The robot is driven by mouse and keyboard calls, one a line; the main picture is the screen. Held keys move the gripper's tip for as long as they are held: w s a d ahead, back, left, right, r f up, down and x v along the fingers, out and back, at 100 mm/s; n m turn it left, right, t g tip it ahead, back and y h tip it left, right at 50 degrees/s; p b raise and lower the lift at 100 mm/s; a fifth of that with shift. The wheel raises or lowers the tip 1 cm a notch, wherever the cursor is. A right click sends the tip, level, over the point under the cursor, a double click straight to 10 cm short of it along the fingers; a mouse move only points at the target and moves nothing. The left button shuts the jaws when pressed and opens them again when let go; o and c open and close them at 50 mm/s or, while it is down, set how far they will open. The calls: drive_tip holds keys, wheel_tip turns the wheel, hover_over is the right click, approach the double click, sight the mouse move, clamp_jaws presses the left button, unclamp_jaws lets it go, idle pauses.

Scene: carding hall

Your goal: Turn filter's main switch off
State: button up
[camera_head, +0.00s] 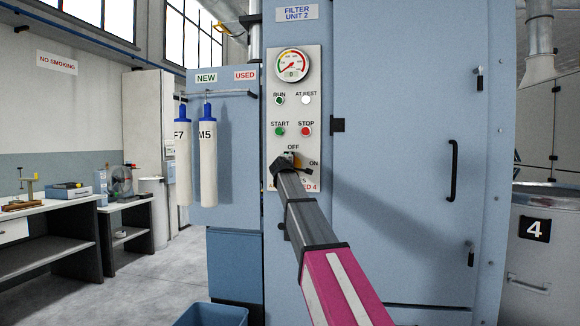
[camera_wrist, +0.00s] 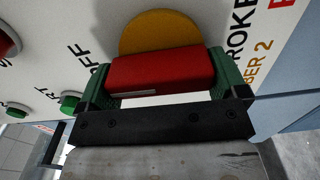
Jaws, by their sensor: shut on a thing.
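The filter's main switch (camera_head: 300,167) is low on the white control panel (camera_head: 313,103), below the START and STOP buttons. OFF is printed above it and ON to its right. My gripper (camera_head: 285,164) is at the switch and covers most of it in the head view. In the wrist view my gripper (camera_wrist: 163,76) has green fingertips at both sides of the red switch handle (camera_wrist: 165,68), shut on it. A yellow disc (camera_wrist: 158,30) shows behind the handle. The handle lies lengthwise between the fingers, roughly in line with the OFF lettering at left.
Above the switch are a green START button (camera_head: 280,131), a red STOP button (camera_head: 306,131) and a gauge (camera_head: 292,64). A door handle (camera_head: 451,170) stands out at right. Filter sleeves (camera_head: 208,155) hang at left. A blue bin (camera_head: 212,314) is on the floor below.

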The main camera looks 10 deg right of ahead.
drive_tip(key=shift+n, duration=0.3)
drive_tip(key=o, duration=0.6)
drive_tip(key=v, duration=1.1)
